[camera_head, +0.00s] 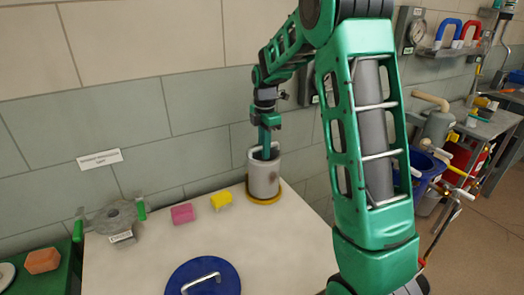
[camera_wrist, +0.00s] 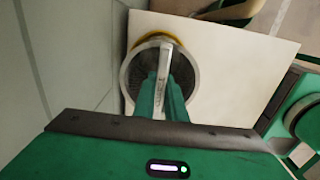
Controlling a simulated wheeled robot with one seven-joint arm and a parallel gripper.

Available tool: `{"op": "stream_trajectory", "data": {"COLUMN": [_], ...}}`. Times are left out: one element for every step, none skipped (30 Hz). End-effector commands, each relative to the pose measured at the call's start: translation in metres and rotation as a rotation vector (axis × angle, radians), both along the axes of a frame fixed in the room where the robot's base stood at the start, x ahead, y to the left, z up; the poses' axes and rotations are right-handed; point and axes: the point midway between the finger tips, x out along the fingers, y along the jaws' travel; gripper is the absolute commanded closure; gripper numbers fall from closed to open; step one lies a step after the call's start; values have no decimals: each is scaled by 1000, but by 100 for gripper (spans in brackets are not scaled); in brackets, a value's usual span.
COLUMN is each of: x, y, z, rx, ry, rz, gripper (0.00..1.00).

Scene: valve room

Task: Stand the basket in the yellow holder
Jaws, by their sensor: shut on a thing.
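The basket (camera_head: 263,179) is a pale grey cylinder with a dark mesh inside and a bar handle across its top. It stands upright at the yellow holder (camera_head: 265,199), a round ring on the white table near the wall. In the wrist view the basket (camera_wrist: 133,92) is seen from above, with a yellow arc of the holder (camera_wrist: 150,37) beyond its rim. My gripper (camera_head: 267,153) reaches down into the basket's mouth and is shut on its handle (camera_wrist: 165,65). Whether the basket's base is fully seated is hidden.
A pink block (camera_head: 182,214) and a yellow block (camera_head: 221,200) lie left of the basket. A blue round lid (camera_head: 203,278) with a handle lies in front. A grey valve fixture (camera_head: 115,218) stands at the table's left. The tiled wall is close behind.

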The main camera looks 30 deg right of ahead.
Motion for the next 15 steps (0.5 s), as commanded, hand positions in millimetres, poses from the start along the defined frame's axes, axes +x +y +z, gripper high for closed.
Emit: {"op": "stream_trajectory", "data": {"x": [0,0,0,0,0,0,0,0,0,0,0,0,0,0,0], "y": [0,0,0,0,0,0,0,0,0,0,0,0,0,0,0], "z": [1,0,0,0,0,-1,-1,-2,-2,-2,-3,-3,-4,-4,-5], "rx": [0,0,0,0,0,0,0,0,0,0,0,0,0,0,0], "ry": [-2,-2,-1,-1,-1,-1,-1,-1,-1,-1,-1,-2,-2,-2,-2], "rz": [0,0,0,0,0,0,0,0,0,0,0,0,0,0,0], "gripper": [100,100,100,100,100,100,100,100,100,100,100,100,100,100,100]}}
